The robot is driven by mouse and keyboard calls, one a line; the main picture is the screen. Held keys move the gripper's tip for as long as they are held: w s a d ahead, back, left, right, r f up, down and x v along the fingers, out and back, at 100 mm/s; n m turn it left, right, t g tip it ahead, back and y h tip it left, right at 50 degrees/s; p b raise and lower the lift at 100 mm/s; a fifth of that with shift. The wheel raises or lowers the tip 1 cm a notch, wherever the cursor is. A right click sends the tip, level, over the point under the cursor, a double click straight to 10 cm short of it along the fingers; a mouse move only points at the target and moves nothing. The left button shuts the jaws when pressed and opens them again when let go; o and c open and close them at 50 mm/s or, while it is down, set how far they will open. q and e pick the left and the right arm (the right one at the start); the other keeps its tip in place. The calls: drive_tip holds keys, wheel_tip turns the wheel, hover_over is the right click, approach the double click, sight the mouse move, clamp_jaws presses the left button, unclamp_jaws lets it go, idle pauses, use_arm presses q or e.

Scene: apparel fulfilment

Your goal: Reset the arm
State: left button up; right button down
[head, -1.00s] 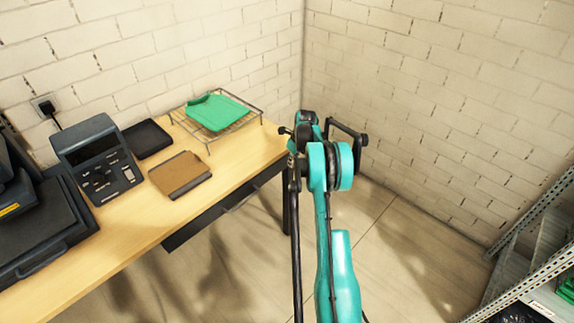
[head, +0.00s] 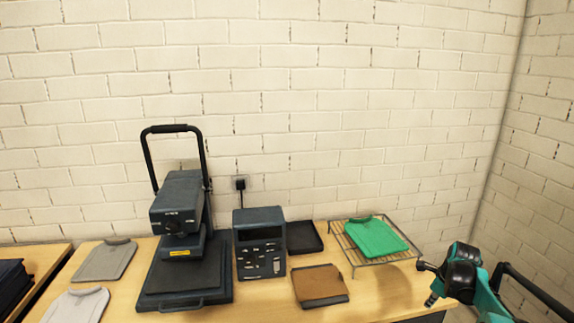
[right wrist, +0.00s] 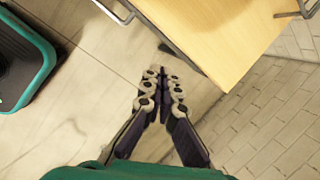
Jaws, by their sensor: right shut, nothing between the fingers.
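My right gripper (head: 436,292) is at the lower right of the head view, by the table's right end. In the right wrist view its fingers (right wrist: 168,74) are together and hold nothing, with bare floor beneath and the table corner (right wrist: 215,35) just beyond. My teal right arm (head: 484,298) runs off the lower right of the head view. My left gripper is not in view.
The wooden table (head: 375,298) holds a heat press (head: 182,240), a control box (head: 259,245), a dark tray (head: 304,237), a brown pad (head: 320,285) and a wire rack (head: 372,260) with a green shirt (head: 376,238). Grey shirts (head: 105,262) lie left. Brick walls stand behind and right.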

drive_tip(key=s+a+r+n+t, duration=0.1)
drive_tip(key=s+a+r+n, duration=0.25)
drive_tip(key=a, duration=0.35)
drive_tip(key=s+a+r+n, duration=0.2)
drive_tip(key=a+r+n, duration=0.2)
drive_tip(key=a+n, duration=0.15)
drive_tip(key=s+a+r+n+t, duration=0.1)
drive_tip(key=s+a+r+n, duration=0.25)
drive_tip(key=a, duration=0.35)
drive_tip(key=s+a+f+n+t, duration=0.1)
drive_tip(key=s+a+f+n, duration=0.1)
drive_tip(key=s+a+n, duration=0.5)
drive_tip(key=s+a+f+n, duration=0.1)
drive_tip(key=s+a+n, duration=0.6)
drive_tip(key=s+n, duration=0.2)
drive_tip(key=shift+s+f+t, duration=0.35)
drive_tip(key=shift+s+t, duration=0.05)
drive_tip(key=shift+s, duration=0.3)
drive_tip(key=shift+a+n, duration=0.1)
drive_tip(key=shift+n, duration=0.15)
